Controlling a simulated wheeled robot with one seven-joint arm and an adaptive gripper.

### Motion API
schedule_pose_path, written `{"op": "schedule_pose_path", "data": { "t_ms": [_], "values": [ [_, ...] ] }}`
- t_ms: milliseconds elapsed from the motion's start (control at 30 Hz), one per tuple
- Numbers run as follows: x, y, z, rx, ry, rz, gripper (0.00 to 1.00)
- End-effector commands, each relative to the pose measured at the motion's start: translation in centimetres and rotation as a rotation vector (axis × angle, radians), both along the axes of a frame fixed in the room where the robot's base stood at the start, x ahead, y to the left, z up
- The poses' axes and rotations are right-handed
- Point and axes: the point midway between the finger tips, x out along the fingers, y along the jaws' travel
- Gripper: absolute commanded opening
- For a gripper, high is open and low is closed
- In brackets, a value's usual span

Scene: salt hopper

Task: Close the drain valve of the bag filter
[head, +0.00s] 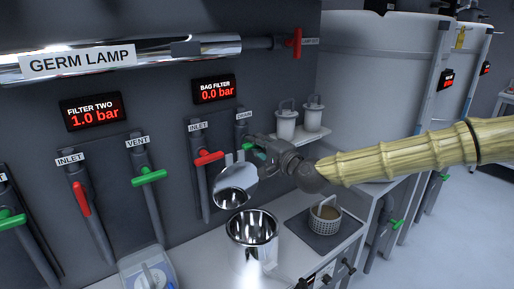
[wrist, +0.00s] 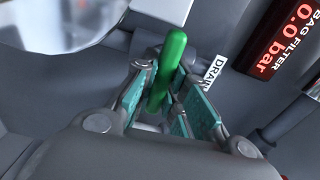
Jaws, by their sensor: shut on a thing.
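The drain valve's green handle (head: 247,147) is on the grey wall pipe under the DRAIN label (head: 243,115), right of the bag filter's inlet valve. In the wrist view the green handle (wrist: 172,65) stands between the teal-padded fingers of my gripper (wrist: 165,95), which is shut on it. In the head view my gripper (head: 268,150) reaches in from the right and hides part of the handle and its pipe. The bag filter display (head: 214,89) reads 0.0 bar. The bag filter's inlet valve has a red handle (head: 208,158), lying crosswise and slightly tilted.
A shiny round metal disc (head: 236,187) is just left of and below my gripper, above an open metal pot (head: 252,232). A basket (head: 324,219) stands on a dark mat to the right. Lidded canisters (head: 287,121) stand on a shelf behind my gripper.

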Motion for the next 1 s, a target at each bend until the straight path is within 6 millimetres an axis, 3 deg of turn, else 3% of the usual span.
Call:
{"op": "schedule_pose_path", "data": {
  "t_ms": [633,667,767,1000],
  "values": [
    [0.04,-0.07,-0.06,0.042,0.031,-0.002,0.00],
    [0.04,-0.07,-0.06,0.042,0.031,-0.002,0.17],
    [0.03,-0.06,-0.06,0.042,0.031,-0.001,0.35],
    [0.01,-0.02,-0.05,0.041,0.030,0.000,0.36]
  ]
}}
